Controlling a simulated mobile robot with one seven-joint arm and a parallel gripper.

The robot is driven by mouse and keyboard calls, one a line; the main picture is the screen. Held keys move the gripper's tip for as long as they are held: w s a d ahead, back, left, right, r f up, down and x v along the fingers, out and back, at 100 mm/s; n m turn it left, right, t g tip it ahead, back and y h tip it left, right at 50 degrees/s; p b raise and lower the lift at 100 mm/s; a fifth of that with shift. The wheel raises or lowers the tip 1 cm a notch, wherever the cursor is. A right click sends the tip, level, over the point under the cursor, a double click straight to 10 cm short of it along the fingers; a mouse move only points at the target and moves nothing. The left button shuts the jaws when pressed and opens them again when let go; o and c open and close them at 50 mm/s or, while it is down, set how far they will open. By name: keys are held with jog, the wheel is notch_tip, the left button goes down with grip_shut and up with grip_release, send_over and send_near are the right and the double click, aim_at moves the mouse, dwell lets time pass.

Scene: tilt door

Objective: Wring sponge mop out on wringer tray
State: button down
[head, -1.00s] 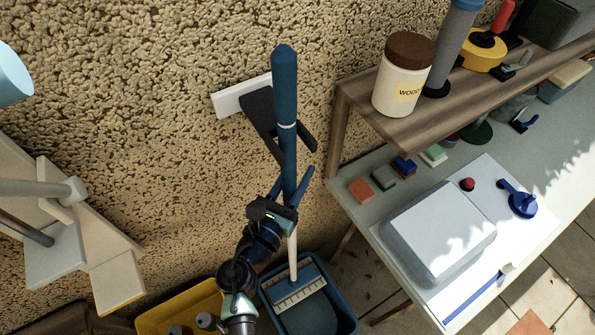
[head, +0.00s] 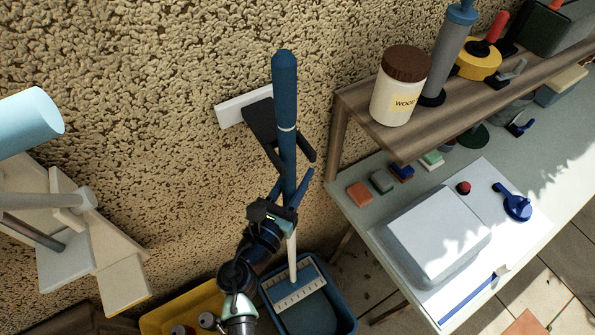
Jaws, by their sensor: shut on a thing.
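The sponge mop (head: 286,110) stands nearly upright, with a thick blue upper handle and a pale lower shaft (head: 292,255). My gripper (head: 290,200) is shut on the blue handle near its lower end. The lower shaft reaches down to a blue bucket (head: 350,307) on the floor. The pale wringer tray (head: 307,280), with a row of holes, lies across the back of the bucket. The shaft meets the tray's area; the mop head is not clearly visible. A dark forked holder (head: 262,122) on a white wall plate (head: 229,113) is right beside the handle.
A yellow bin (head: 160,318) with cans stands left of the bucket. A green workbench (head: 372,230) with a white box (head: 430,235) and a wooden shelf (head: 400,143) are on the right. A rough wall is behind; pale beams (head: 75,255) are at left.

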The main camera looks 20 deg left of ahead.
notch_tip(320, 180, up, 5)
jog(key=p, duration=0.3)
jog(key=shift+w, duration=0.15)
dwell(0.5)
